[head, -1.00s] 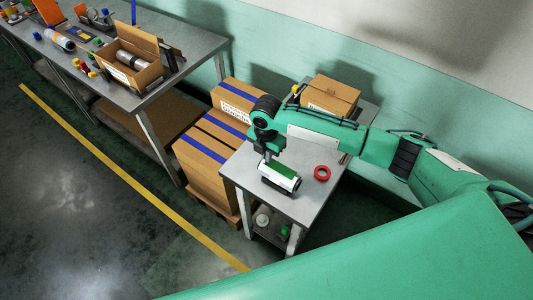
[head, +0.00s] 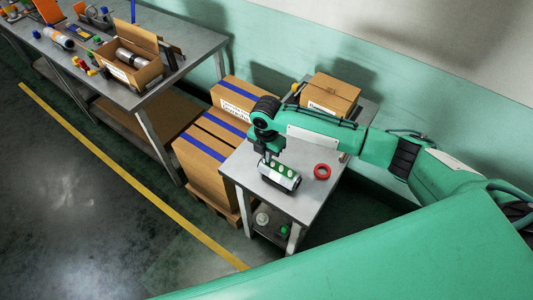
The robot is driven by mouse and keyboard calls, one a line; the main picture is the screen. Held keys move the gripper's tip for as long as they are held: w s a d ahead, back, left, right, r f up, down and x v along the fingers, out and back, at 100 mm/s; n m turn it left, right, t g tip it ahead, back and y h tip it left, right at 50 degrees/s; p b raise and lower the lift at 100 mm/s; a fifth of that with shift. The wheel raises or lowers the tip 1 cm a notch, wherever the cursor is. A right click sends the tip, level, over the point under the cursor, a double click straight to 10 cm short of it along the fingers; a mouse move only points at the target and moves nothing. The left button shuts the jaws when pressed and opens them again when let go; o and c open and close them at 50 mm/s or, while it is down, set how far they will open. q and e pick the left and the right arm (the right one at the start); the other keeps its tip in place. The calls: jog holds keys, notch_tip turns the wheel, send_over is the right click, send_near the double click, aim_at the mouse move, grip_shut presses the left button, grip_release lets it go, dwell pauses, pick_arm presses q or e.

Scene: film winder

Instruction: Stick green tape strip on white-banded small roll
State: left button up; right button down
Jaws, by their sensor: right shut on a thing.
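The small roll (head: 291,183) lies on its side on the small metal table. Green with several pale spots shows along its top, and this looks like the green tape strip (head: 283,169). The strip seems to lie against the roll, but I cannot tell whether it is stuck down. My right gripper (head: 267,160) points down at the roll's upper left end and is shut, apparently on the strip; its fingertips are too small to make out. My left gripper is not in view.
A red tape ring (head: 322,172) lies right of the roll on the small table (head: 305,205). A cardboard box (head: 331,94) stands behind. Blue-taped cartons (head: 205,160) are stacked at the left. A long workbench (head: 190,52) holds an open box (head: 130,72) and several tools.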

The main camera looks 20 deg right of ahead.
jog(key=c, duration=1)
grip_release()
jog(key=shift+o, duration=0.2)
jog(key=shift+r, duration=0.15)
notch_tip(320, 180, up, 7)
jog(key=p, duration=0.7)
